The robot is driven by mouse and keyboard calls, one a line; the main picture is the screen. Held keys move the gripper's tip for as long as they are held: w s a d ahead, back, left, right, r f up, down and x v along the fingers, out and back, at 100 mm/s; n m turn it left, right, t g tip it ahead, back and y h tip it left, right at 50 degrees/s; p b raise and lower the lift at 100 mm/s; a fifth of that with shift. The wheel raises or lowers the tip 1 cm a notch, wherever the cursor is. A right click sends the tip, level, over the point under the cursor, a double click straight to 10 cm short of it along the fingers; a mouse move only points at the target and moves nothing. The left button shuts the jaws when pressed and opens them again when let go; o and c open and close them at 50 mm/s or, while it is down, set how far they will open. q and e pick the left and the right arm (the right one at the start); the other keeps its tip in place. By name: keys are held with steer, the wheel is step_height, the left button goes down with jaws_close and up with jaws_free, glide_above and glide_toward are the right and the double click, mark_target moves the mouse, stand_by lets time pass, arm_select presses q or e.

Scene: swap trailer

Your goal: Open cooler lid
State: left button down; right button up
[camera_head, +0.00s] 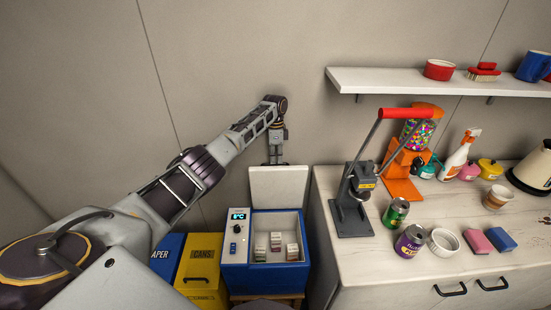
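The blue cooler (265,277) stands left of the counter, with a display and controls on its upper left. Its pale lid (279,187) stands upright at the back, so the white inside shows with several small items (276,242) in it. My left arm comes in from the left, and its gripper (276,161) points down just behind or at the lid's top edge. I cannot tell whether it touches the lid, and its fingers are too small to read. My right gripper is not in view.
A yellow cans bin (200,268) and a blue paper bin (168,250) stand left of the cooler. On the right, the counter (375,255) holds a grey press with a red handle (407,113), cans and a kettle. A shelf (400,80) hangs above.

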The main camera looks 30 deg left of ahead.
mark_target(276, 166)
arm_select(q)
steer(key=f, duration=0.1)
steer(key=s+f, duration=0.1)
steer(key=f, duration=0.1)
steer(key=shift+s+d, duration=0.15)
steer(key=shift+d, duration=0.25)
steer(key=c, duration=1.5)
jaws_free()
steer(key=shift+w+a+f+g, duration=0.2)
steer(key=shift+w+f+g, duration=0.1)
steer(key=shift+w, duration=0.15)
steer(key=shift+s+d+r, duration=0.1)
steer(key=shift+s+r, duration=0.05)
steer(key=shift+r, duration=0.05)
steer(key=shift+w+r, duration=0.2)
steer(key=shift+r, duration=0.3)
steer(key=v, duration=0.3)
steer(key=s+v, duration=0.1)
steer(key=v, duration=0.2)
steer(key=d+v, duration=0.1)
steer(key=v, duration=0.2)
steer(key=shift+s+a+r, duration=0.2)
steer(key=shift+s+r, duration=0.1)
steer(key=shift+r, duration=0.15)
